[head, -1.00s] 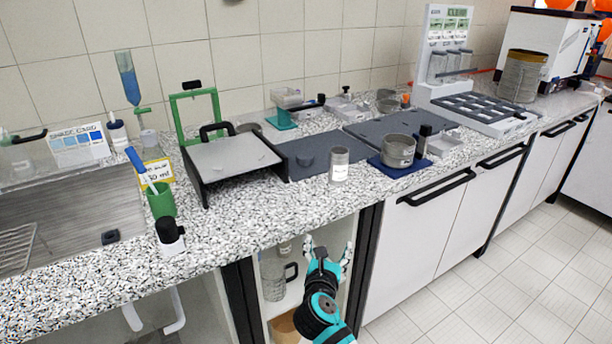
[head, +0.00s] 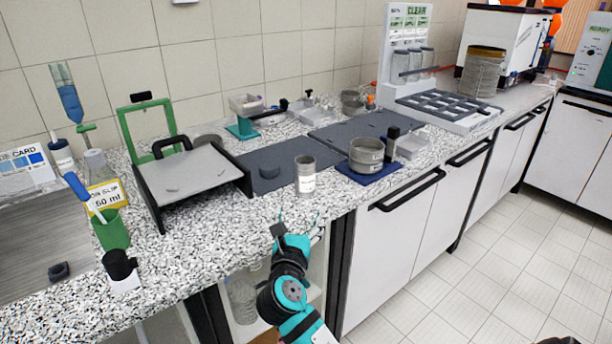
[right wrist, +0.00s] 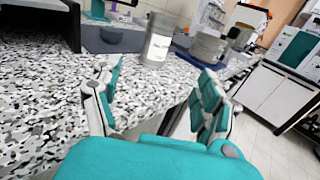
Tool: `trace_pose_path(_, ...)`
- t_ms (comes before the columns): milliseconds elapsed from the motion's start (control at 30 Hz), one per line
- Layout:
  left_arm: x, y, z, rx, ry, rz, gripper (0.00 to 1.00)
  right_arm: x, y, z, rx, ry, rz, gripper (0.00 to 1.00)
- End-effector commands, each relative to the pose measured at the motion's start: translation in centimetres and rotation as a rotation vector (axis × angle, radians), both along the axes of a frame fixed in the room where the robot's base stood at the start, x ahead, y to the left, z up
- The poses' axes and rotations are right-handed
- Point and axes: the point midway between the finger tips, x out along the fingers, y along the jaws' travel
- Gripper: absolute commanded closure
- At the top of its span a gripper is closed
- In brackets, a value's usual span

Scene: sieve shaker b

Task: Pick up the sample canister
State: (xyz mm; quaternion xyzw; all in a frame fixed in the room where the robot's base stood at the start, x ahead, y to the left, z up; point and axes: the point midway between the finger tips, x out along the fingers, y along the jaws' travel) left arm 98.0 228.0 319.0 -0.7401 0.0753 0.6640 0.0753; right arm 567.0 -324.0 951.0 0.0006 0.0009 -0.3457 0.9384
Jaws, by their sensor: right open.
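The sample canister, a grey metal cylinder with a white label (head: 305,176), stands upright on the speckled counter near its front edge. It also shows upright in the right wrist view (right wrist: 158,42), ahead of and between my fingers. My right gripper (head: 298,228) is open and empty at the counter's front edge, just short of the canister and not touching it. In the right wrist view both teal fingers of the gripper (right wrist: 157,92) are spread wide apart. My left gripper is not in view.
A sieve pan (head: 366,156) sits on a blue mat (head: 368,178) to the right, beside a dark bottle (head: 391,145). A dark grey mat (head: 268,172) lies behind.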

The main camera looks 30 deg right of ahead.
Motion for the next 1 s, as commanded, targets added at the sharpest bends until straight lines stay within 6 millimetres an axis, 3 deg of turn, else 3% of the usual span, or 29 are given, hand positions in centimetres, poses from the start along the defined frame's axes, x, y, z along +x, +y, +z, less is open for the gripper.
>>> trace_pose_path(167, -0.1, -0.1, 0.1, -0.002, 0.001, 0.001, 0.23, 2.1, -1.9, 0.1, -0.003, 0.0, -0.003, 0.23)
trace_pose_path(467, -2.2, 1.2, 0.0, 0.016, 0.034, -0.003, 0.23, 7.1, -6.0, 0.1, -0.002, 0.001, -0.002, 0.23)
trace_pose_path(833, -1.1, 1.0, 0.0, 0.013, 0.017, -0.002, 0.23, 9.9, -8.1, 0.1, 0.0, 0.0, -0.001, 0.23)
trace_pose_path(1000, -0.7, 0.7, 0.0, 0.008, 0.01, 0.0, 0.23, 12.3, -9.3, 0.4, 0.0, 0.0, -0.002, 0.23)
